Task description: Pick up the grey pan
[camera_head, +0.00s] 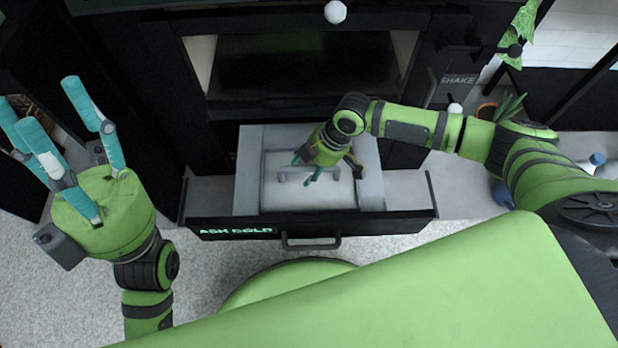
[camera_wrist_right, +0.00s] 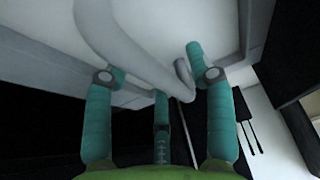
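The grey pan (camera_head: 247,182) is a wide, shallow-looking grey box with a paler inside. It sits in the pulled-out black drawer (camera_head: 372,222). A thin grey handle bar (camera_head: 283,176) shows over its middle. My right gripper (camera_head: 306,170) reaches in from the right and points down over the pan by this bar. In the right wrist view the bar (camera_wrist_right: 125,50) runs close in front of my spread teal fingers (camera_wrist_right: 160,85); I cannot tell whether they touch it. My left gripper (camera_head: 50,112) is raised at the left, empty, fingers spread and pointing up.
A dark furnace opening (camera_head: 305,65) stands behind the drawer. The drawer front has a black handle (camera_head: 311,244). Blue bottle-like objects (camera_head: 502,194) lie on the floor at the right.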

